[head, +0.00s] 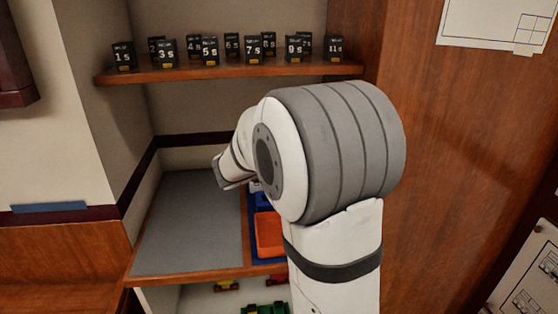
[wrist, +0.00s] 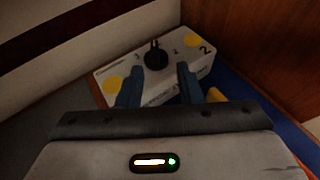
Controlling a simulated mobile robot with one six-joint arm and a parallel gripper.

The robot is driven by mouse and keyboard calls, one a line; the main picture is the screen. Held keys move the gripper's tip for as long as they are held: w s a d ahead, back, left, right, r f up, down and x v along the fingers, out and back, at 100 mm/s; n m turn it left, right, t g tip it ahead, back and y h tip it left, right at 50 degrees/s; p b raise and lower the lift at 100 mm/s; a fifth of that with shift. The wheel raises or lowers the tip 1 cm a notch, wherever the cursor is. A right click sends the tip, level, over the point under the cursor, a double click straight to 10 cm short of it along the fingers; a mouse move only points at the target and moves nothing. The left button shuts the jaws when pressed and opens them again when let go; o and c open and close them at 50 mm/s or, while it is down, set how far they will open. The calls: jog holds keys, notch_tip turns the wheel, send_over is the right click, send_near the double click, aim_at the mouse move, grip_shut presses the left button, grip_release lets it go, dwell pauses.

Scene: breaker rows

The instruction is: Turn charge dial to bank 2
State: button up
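The charge dial (wrist: 155,57) is a black knob on a white box (wrist: 126,66) in the wrist view. A small 1 is printed to its left and a small 2 to its right. A larger 2 and a yellow disc are at the box's right end, and another yellow disc is at the left. I cannot tell clearly where the dial points. My gripper (wrist: 158,88) is open, its two dark blue fingers apart on the near side of the dial, with nothing seen between them. In the head view my arm hides the dial and most of the box.
A shelf (head: 230,73) above holds several black numbered blocks (head: 210,50). A grey mat (head: 190,225) lies bare on the lower counter, left of an orange bin (head: 269,236). A wooden wall panel (head: 445,150) stands to the right. Coloured items lie on a shelf below.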

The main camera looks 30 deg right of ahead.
jog(key=x, duration=0.7)
jog(key=shift+w+f, duration=0.15)
jog(key=shift+w, duration=0.4)
grip_shut()
